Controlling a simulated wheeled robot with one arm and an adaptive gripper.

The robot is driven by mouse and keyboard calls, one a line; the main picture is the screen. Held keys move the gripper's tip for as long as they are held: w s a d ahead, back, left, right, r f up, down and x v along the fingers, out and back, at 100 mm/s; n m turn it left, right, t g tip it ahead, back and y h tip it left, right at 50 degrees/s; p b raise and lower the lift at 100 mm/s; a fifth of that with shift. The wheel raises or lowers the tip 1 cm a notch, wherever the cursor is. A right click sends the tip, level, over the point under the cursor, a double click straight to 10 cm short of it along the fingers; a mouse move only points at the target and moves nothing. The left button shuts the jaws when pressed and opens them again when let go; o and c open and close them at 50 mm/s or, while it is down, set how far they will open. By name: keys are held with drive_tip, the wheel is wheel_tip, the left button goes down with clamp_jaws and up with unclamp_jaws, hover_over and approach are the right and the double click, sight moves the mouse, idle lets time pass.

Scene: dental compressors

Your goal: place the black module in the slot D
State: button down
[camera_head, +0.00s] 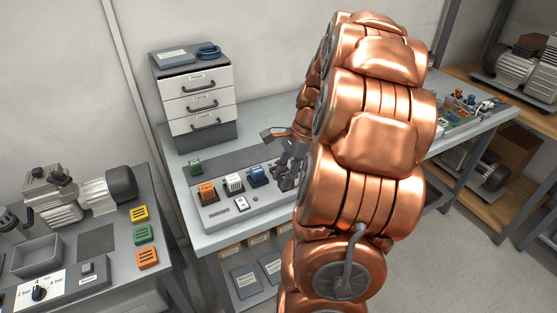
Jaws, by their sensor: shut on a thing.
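A grey sloped panel (216,216) on the middle bench holds an orange module (207,191), a white module (233,183) and a blue module (258,175) in a row. My gripper (285,179) is low over the right part of this panel, just right of the blue module, and is partly hidden by my copper arm. It is shut on a dark thing, which I take to be the black module; its outline merges with the dark fingers. Slot D cannot be read, and the panel's right end is hidden behind my arm.
A green module (195,167) sits at the panel's back left. A drawer unit (199,99) stands behind. The left bench (118,268) carries a compressor (62,194), an open grey tray (33,257) and yellow, green and orange modules. Several small parts lie at the bench's far right.

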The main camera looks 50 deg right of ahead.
drive_tip(key=w+d+p, duration=0.1)
drive_tip(key=w+d, duration=0.3)
drive_tip(key=w, duration=0.1)
drive_tip(key=w+d+f+p, duration=0.1)
drive_tip(key=w+d, duration=0.1)
drive_tip(key=w, duration=0.1)
drive_tip(key=shift+d+p, duration=0.35)
drive_tip(key=shift+w+d, duration=0.15)
drive_tip(key=shift+w, duration=0.05)
drive_tip(key=shift+f+p, duration=0.8)
drive_tip(key=shift+f, duration=1)
drive_tip(key=shift+f, duration=0.1)
drive_tip(key=c, duration=0.9)
unclamp_jaws()
drive_tip(key=shift+o, duration=0.2)
drive_tip(key=b+v, duration=0.3)
drive_tip(key=v, duration=0.9)
